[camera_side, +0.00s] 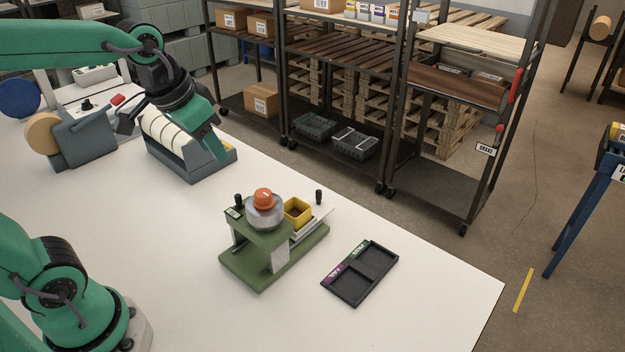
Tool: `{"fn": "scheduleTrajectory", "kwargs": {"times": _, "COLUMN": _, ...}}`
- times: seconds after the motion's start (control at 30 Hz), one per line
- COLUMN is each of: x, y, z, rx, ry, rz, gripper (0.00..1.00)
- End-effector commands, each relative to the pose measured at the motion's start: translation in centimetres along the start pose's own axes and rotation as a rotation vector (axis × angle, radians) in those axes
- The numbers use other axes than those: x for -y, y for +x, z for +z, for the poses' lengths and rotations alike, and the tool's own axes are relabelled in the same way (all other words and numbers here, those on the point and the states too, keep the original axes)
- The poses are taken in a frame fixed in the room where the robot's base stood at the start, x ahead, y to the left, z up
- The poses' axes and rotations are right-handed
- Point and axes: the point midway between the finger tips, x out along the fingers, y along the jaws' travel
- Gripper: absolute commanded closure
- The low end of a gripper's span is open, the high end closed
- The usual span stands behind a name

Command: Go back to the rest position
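My gripper (170,136) hangs at the upper left, above a grey dispenser (206,170) with cream rolls. Its green finger reaches down on the right and a dark part spreads on the left, with a wide gap between them. It looks open, and I see nothing held in it. Whether it touches the dispenser or rolls cannot be told from this angle.
A green press-like fixture (256,270) with an orange knob (263,198) and a yellow cup (297,211) stands mid-table. A black two-compartment tray (346,291) lies beside it. A tape-holder-like block (85,138) stands left. The white table (420,310) is clear at front right.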

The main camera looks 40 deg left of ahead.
Motion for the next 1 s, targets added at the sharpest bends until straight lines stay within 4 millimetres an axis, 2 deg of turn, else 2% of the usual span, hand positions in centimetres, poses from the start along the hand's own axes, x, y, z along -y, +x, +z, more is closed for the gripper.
{"fn": "scheduleTrajectory", "kwargs": {"times": 0.2, "x": 0.2, "y": -0.9, "z": 3.9, "rx": -0.061, "ry": -0.029, "rz": -0.006, "gripper": 0.64}}
{"fn": "scheduleTrajectory", "kwargs": {"times": 0.43, "x": 0.2, "y": -0.9, "z": 6.8, "rx": -0.106, "ry": -0.050, "rz": -0.011, "gripper": 0.64}}
{"fn": "scheduleTrajectory", "kwargs": {"times": 0.6, "x": 0.2, "y": -0.8, "z": 7.7, "rx": -0.117, "ry": -0.056, "rz": -0.012, "gripper": 0.64}}
{"fn": "scheduleTrajectory", "kwargs": {"times": 1.0, "x": 0.2, "y": -0.8, "z": 7.7, "rx": -0.117, "ry": -0.057, "rz": -0.012, "gripper": 0.64}}
